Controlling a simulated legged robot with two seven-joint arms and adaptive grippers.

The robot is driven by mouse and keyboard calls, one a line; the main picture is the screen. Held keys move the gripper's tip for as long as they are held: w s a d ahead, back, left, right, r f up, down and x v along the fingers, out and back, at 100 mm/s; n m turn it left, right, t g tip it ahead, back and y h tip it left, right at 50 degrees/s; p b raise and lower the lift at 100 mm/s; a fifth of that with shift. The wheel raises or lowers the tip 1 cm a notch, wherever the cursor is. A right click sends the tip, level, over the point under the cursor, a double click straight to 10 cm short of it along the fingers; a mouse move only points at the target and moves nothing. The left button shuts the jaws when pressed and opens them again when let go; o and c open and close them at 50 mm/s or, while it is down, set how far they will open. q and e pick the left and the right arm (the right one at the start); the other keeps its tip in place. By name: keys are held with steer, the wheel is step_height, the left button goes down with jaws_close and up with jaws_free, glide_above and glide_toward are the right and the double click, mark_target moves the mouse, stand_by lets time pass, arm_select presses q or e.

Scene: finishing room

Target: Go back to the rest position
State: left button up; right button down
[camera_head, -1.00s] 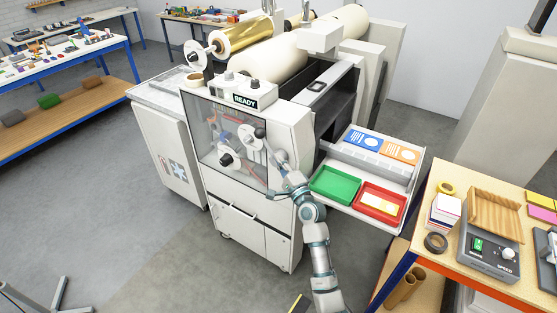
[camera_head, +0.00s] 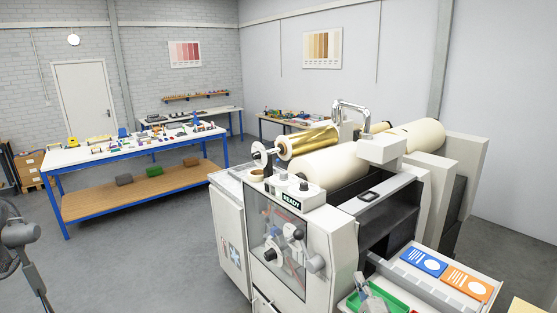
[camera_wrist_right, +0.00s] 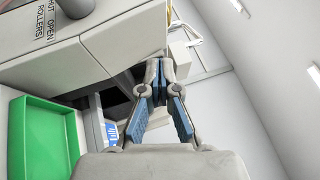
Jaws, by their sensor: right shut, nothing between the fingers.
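My right gripper (camera_head: 362,282) is low at the right of the head view, beside the green tray (camera_head: 392,300) and in front of the machine's open side. In the right wrist view, my right gripper (camera_wrist_right: 156,66) has its blue-padded fingers together at the tips with nothing between them. The green tray (camera_wrist_right: 42,140) lies to its left there, apart from the fingers. My left gripper does not show in the head view.
The laminating machine (camera_head: 325,225) with its READY panel (camera_head: 291,202) and rolls fills the centre right. A blue card (camera_head: 424,262) and an orange card (camera_head: 467,283) lie on the side shelf. A blue-legged table (camera_head: 130,152) stands at the left. The floor (camera_head: 130,255) between is clear.

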steer(key=a+f+n+g, duration=0.1)
steer(key=a+f, duration=0.4)
steer(key=s+d+f+n+g+h, duration=0.1)
steer(key=s+f+n+g, duration=0.2)
steer(key=f, duration=1.2)
steer(key=s+d+f+n+g, duration=0.1)
steer(key=s+f+n+g, duration=0.15)
steer(key=f, duration=1.25)
steer(key=s+a+f+n+g, duration=0.1)
steer(key=s+f+n+g, duration=0.1)
steer(key=s+f, duration=0.55)
steer(key=s+a+f+n+g, duration=0.25)
steer(key=s+f, duration=0.25)
steer(key=f, duration=0.5)
steer(key=s+d+f+n+g+h, duration=0.1)
steer(key=s+f+n+g, duration=0.1)
steer(key=s+f, duration=0.75)
steer(key=s+d+f+n+g+h, duration=0.1)
steer(key=s+f+n+g, duration=0.15)
steer(key=s+f, duration=0.75)
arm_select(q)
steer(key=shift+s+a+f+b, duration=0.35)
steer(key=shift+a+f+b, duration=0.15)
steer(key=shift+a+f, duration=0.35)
arm_select(e)
steer(key=s+f+n+g, duration=0.3)
steer(key=s+n+g, duration=0.1)
steer(key=s, duration=2.3)
steer(key=shift+s+d+n, duration=0.25)
steer(key=shift+d+n, duration=0.2)
